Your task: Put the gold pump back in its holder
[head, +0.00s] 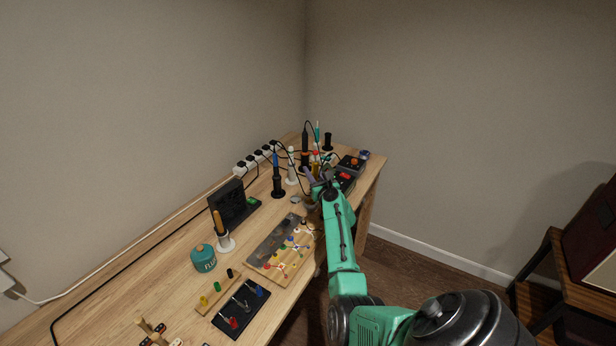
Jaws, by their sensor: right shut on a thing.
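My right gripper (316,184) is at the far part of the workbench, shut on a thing. A small upright gold piece with a red top, which looks like the gold pump (316,170), shows right at its fingers. Its lower end is hidden by the gripper and arm. Several tool stands are close by: a black one with a blue-topped tool (277,183), a white one (291,168) and a black one with a dark tool (305,150). I cannot tell which is the pump's holder. My left gripper is not in view.
A board with coloured parts (272,262) lies left of my arm. A black fan-like box (228,204) and a power strip (254,159) line the wall side.

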